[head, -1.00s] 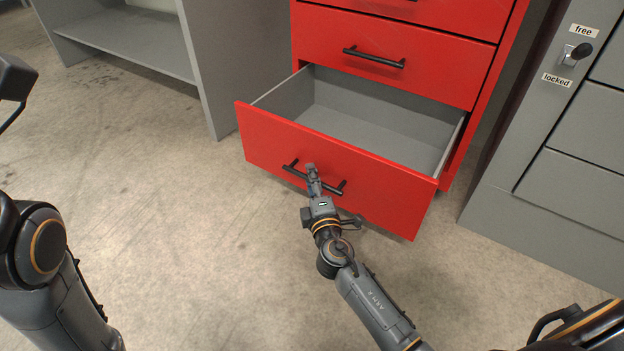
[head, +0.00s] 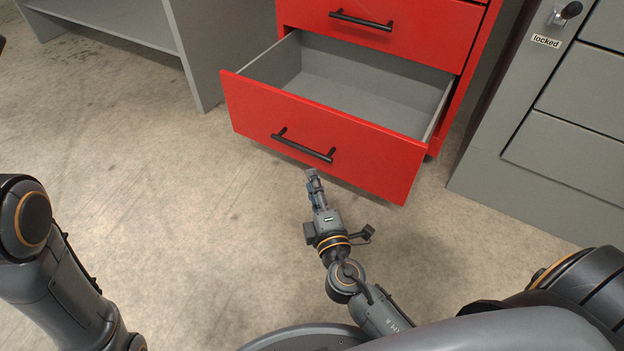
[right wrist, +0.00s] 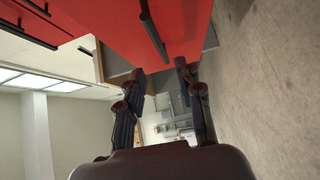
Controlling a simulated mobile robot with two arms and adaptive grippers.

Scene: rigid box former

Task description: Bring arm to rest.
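My right gripper (head: 312,176) is in front of the open red drawer (head: 325,143), just below its black bar handle (head: 303,147) in the head view. It is apart from the handle and holds nothing. In the right wrist view its two fingers (right wrist: 160,85) are spread with a gap between them, and the handle (right wrist: 152,35) lies beyond and above the fingertips. The drawer is pulled out and looks empty inside. Of my left arm only links show at the left edge of the head view; its gripper is out of view.
The red cabinet (head: 400,28) has a shut drawer above the open one. A grey cabinet (head: 560,150) with a knob and a "locked" label stands at the right. A grey shelf (head: 110,22) stands at the back left. The concrete floor (head: 150,150) is clear.

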